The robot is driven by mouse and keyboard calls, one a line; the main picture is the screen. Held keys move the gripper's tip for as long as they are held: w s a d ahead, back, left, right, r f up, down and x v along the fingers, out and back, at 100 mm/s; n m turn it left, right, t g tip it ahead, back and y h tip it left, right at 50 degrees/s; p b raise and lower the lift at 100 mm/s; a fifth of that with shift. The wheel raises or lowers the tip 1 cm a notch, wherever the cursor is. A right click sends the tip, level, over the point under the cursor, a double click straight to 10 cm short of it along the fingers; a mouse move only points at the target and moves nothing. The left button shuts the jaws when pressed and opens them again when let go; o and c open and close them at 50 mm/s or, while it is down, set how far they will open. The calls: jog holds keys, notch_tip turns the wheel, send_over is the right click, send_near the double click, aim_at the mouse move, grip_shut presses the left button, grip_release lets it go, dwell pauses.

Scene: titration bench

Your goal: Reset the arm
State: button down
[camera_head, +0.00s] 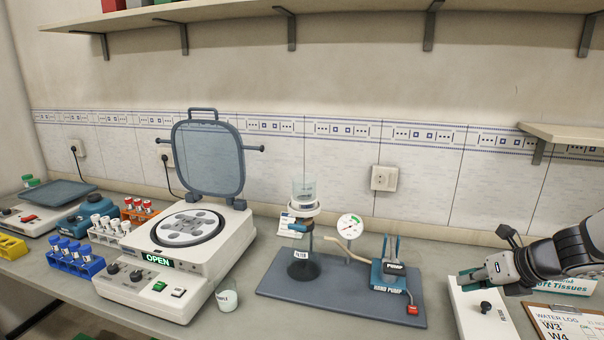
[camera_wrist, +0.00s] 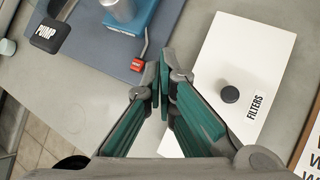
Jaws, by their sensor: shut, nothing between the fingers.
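My gripper (camera_head: 470,276) is at the right of the bench in the head view, near the white box with a black knob. In the wrist view its two green-padded fingers (camera_wrist: 160,88) meet at the tips, with nothing held between them. The gripper is over the bench between the pump base and the white filters box (camera_wrist: 215,75). My arm reaches in from the right edge of the head view. The box also shows in the head view (camera_head: 484,318), partly behind the gripper.
A hand pump (camera_head: 390,272) and filter stand (camera_head: 301,262) share a dark base (camera_head: 340,298). A centrifuge (camera_head: 180,255) stands left with its lid up and display reading OPEN. A small cup (camera_head: 227,300) is beside it. A tissue box (camera_head: 560,285) and clipboard (camera_head: 568,322) are at right. A shelf (camera_head: 330,8) runs above.

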jog(key=s+a+r+n+g, duration=0.2)
jog(key=s+a+r+n, duration=0.3)
jog(key=a+n, duration=0.35)
jog(key=s+a+r+n+g, duration=0.1)
jog(key=s+a+r+n, duration=0.3)
jog(key=s+a+n, duration=0.45)
jog(key=s+r+n+h, duration=0.3)
jog(key=s+r+n, duration=0.2)
jog(key=s+n, duration=0.9)
jog(key=n, duration=0.4)
jog(key=shift+s+n+h, duration=0.3)
jog(key=shift+s, duration=0.1)
jog(key=c, duration=2.4)
grip_release()
